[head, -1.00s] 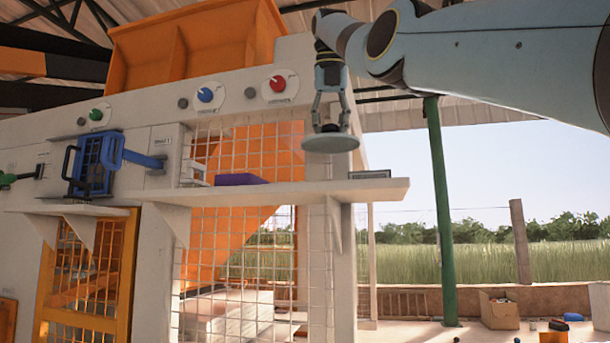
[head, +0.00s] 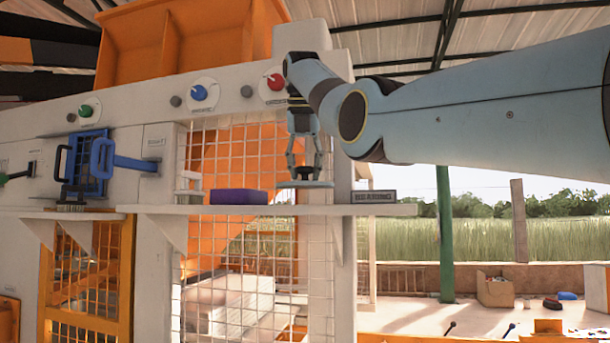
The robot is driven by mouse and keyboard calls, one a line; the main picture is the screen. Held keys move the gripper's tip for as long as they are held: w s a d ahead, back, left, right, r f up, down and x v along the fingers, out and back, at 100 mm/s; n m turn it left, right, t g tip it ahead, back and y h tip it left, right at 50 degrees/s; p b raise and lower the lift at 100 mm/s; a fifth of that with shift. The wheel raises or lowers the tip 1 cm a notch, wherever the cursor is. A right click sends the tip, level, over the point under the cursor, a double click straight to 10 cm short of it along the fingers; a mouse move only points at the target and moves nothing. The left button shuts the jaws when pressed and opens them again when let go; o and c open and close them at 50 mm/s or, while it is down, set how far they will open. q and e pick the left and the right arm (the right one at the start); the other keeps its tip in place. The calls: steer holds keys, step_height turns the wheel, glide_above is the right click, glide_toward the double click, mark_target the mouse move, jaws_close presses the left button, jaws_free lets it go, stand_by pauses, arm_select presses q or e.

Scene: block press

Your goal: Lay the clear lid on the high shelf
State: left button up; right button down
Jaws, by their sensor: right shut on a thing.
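The clear lid (head: 318,184) is a thin, pale greenish disc with a dark knob on top. My right gripper (head: 304,171) points down from above and is shut on the lid's knob. The lid hangs level over the right part of the high shelf (head: 350,210), with a small gap seen between its underside and the shelf's front edge. The shelf is a pale ledge along the front of the press. My left gripper is out of view.
A purple block (head: 238,197) lies on the shelf left of the lid. A brush (head: 71,203) stands farther left, and a dark label plate (head: 375,196) is to the right. Wire mesh (head: 255,150) is behind. A blue lever (head: 115,158) sticks out at the left.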

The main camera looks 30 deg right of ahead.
mark_target(304, 173)
step_height(304, 173, down, 4)
steer(key=shift+w+r, duration=0.1)
steer(key=shift+r, duration=0.05)
steer(key=shift+f, duration=0.25)
steer(key=c, duration=0.9)
jaws_free()
